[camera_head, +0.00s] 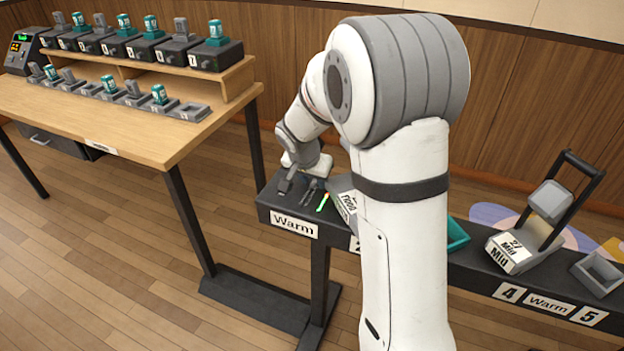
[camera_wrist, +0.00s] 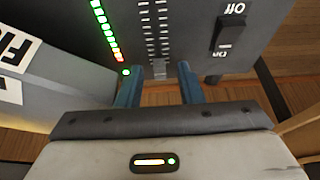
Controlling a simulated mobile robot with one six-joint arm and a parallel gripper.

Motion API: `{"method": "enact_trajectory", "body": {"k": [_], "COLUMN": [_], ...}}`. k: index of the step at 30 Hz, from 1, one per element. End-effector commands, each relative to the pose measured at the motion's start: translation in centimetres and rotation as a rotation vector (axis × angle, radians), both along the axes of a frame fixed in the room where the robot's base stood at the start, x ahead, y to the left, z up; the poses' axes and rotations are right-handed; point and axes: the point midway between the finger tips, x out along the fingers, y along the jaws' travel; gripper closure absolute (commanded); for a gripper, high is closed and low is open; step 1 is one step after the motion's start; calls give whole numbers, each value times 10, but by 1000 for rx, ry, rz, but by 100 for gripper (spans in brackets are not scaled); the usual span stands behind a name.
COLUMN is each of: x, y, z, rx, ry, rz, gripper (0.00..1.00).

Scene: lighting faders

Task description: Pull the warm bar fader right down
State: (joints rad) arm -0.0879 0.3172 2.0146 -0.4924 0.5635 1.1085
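The warm bar fader unit is the dark panel (camera_head: 268,200) at the left end of the long black bar, with a "Warm" label (camera_head: 293,225) on its front. In the wrist view, a small grey fader cap (camera_wrist: 159,68) sits at the lower end of a slot with tick marks (camera_wrist: 153,25). A lit level strip (camera_wrist: 105,30) runs beside it, green turning orange and red. The panel's lettering appears upside down there. My gripper (camera_wrist: 160,84) is open, with a blue finger on each side of the cap and gaps between. In the head view my arm partly hides the panel.
A black rocker switch (camera_wrist: 230,30) marked Off and On lies beside the slot. A grey block with a white label (camera_wrist: 15,60) stands close on the other side. A wooden table (camera_head: 110,125) with several capped holders stands at left. A tilted holder (camera_head: 520,250) stands at right.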

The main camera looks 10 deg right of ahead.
Motion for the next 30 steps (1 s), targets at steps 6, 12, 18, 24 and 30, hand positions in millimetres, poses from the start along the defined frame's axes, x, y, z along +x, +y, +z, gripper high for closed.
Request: {"method": "enact_trajectory", "body": {"k": [6, 12, 18, 24, 30], "x": [0, 0, 0, 0, -1], "y": [0, 1, 1, 1, 1], "z": [0, 1, 1, 0, 0], "rx": [0, -1, -1, -1, -1], "ry": [0, 0, 0, 0, 1], "rz": [1, 2, 2, 2, 1], "gripper": [70, 86, 100, 100, 100]}}
